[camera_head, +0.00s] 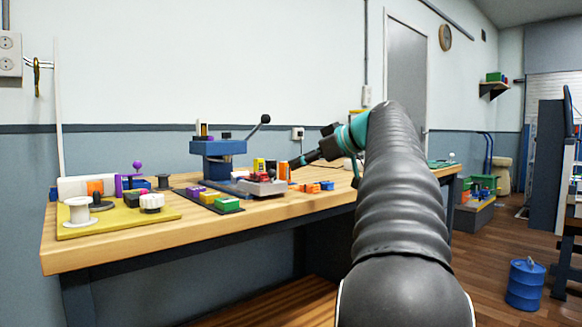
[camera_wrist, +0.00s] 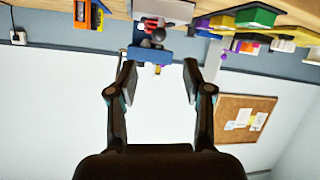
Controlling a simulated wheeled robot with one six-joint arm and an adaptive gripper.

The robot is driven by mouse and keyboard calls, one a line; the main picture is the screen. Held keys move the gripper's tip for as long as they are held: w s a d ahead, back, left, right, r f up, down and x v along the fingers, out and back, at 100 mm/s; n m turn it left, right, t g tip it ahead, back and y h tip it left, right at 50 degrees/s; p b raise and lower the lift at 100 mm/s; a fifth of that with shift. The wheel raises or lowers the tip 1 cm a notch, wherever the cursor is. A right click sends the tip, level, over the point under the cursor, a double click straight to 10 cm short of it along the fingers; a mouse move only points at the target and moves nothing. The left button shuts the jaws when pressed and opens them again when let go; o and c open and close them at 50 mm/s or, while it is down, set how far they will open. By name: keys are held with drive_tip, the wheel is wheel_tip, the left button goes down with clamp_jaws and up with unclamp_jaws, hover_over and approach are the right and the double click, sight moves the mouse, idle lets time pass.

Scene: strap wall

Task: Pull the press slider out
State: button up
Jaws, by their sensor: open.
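The blue press (camera_head: 218,158) stands on the workbench, with a dark lever ending in a ball at its upper right. A light grey block (camera_head: 263,187) lies low at its front right; I take it for the press slider, but its shape is unclear. In the wrist view, which looks upside down, the press (camera_wrist: 152,53) shows beyond the fingertips, and the grey block (camera_wrist: 166,10) is at the top edge. My gripper (camera_head: 294,164) is right of the press, pointing left. In the wrist view my gripper (camera_wrist: 160,78) is open and empty, apart from both.
Orange and yellow items (camera_head: 283,171) stand close by my gripper. Blue and orange blocks (camera_head: 318,187) lie at the bench's front. A green block (camera_head: 228,205) sits left of the grey block. A yellow board (camera_head: 115,222) with spools and knobs is at the left.

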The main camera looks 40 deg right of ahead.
drive_tip(key=shift+v, duration=1.1)
